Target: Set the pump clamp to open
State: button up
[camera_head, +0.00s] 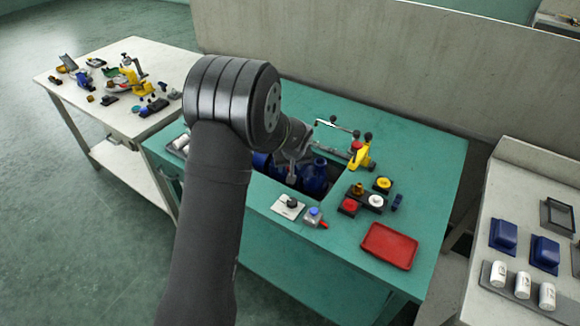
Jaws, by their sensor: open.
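The blue pump (314,180) sits in a dark recess in the green bench top, partly hidden by my arm. A yellow piece with a dark knob and a red part (361,157) stands upright at the recess's back right edge; it looks like the pump clamp. Its setting is too small to tell. My gripper (292,168) is over the recess, left of the yellow piece and apart from it. My arm hides much of it; it is open, and I see nothing held in it.
A thin metal bar (334,125) with knobs stands behind the recess. Several buttons (376,201), a switch plate (288,206) and a red tray (389,246) lie in front and right. A cluttered white table (108,70) is left, a grey side table (484,285) right.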

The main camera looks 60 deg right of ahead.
jog(key=shift+w+d+f, duration=0.1)
jog(key=shift+f, duration=0.15)
grip_shut()
jog(key=shift+a+f, duration=0.1)
jog(key=shift+a, duration=1.65)
grip_release()
jog(key=shift+r, duration=0.2)
jog(key=v, duration=1.7)
